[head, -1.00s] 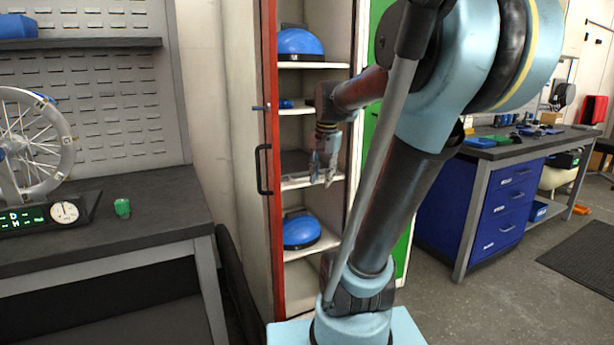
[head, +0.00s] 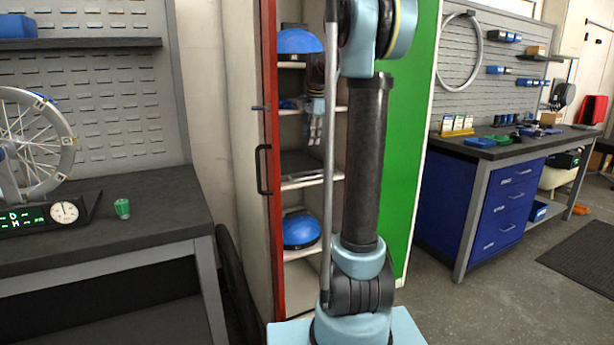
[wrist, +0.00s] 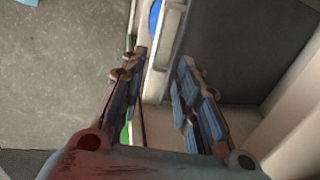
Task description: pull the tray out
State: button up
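A shallow grey tray (head: 305,182) with a pale front edge lies on a middle level of the open red-edged cabinet. I cannot clearly tell its edge from the shelf's. My gripper (head: 314,136) points down above the tray, near the cabinet front, partly hidden by my arm. In the wrist view, the gripper (wrist: 160,60) has its fingers spread. A pale edge (wrist: 168,48) runs between the fingers, with a dark grey surface to its right. I see no finger contact with the edge.
Blue domed items, one above (head: 298,42) and one below (head: 301,230), sit on other shelves. The red cabinet edge with a black handle (head: 263,170) stands left of the opening. A green panel (head: 412,130) is at right. A workbench (head: 100,222) stands at left.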

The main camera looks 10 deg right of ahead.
aim_at(307, 178)
jog(key=w+f, duration=0.1)
jog(key=f, duration=0.4)
jog(key=w+f, duration=0.1)
jog(key=f, duration=0.5)
jog(key=w+a+f, duration=0.1)
jog(key=f, duration=0.4)
jog(key=shift+f, duration=0.25)
grip_shut()
